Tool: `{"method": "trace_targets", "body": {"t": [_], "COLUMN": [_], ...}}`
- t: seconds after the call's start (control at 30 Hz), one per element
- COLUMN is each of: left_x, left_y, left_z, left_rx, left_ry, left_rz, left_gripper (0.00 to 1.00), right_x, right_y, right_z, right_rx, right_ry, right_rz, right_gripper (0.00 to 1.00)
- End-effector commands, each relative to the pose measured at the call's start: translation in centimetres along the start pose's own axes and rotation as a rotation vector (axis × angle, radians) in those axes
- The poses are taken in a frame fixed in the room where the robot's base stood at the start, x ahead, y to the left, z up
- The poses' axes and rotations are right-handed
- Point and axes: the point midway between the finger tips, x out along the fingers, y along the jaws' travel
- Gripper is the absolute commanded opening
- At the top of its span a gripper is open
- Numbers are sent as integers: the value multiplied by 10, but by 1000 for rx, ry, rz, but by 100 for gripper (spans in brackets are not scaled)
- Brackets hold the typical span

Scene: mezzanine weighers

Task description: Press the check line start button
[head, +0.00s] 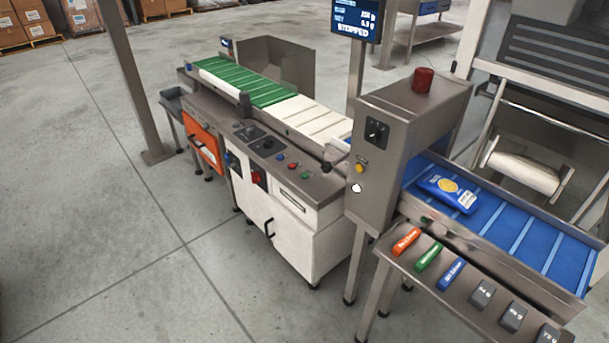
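The check line stands in the middle, with a green and white belt (262,92) on a grey frame. Its sloped grey control panel (268,149) carries a small blue button (280,157), a red button (293,166) and a green button (305,175). A larger red button (256,177) sits on the front below. A display (357,18) on a post reads "STOPPED". Lettering on the buttons is too small to read, so I cannot tell which is the start button. Neither of my grippers is in view.
A grey cabinet (402,140) with a red beacon (423,80) stands right of the panel. A blue belt (530,228) carries a blue packet (447,194). A front shelf (403,262) holds coloured and grey blocks. A post (130,80) stands left. Floor (130,250) at front left is clear.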

Motion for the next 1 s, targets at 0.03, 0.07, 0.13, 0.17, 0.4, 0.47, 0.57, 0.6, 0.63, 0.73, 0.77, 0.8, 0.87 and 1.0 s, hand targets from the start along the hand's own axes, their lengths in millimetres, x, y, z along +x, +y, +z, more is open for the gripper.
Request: {"method": "trace_targets", "body": {"t": [0.03,0.07,0.13,0.17,0.4,0.47,0.57,0.6,0.63,0.73,0.77,0.8,0.87,1.0], "left_x": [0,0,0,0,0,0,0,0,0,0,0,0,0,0], "left_y": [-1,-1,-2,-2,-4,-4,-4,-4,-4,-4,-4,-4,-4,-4], "left_z": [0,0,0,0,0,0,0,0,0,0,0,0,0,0], "left_rx": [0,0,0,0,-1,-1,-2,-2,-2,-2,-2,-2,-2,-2], "left_ry": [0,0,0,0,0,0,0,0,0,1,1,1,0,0], "left_rz": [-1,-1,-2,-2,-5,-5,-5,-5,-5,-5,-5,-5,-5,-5], "left_gripper": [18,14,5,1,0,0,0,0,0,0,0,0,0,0], "right_x": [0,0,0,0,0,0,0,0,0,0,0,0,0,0], "right_y": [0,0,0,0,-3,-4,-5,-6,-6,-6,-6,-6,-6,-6], "right_z": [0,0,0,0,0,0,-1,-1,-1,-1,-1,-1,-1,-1], "right_rx": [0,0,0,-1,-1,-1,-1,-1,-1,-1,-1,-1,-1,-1], "right_ry": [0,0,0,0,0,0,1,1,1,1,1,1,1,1], "right_rz": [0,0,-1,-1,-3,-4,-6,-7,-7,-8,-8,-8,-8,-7], "right_gripper": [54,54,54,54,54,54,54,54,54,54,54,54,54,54]}}
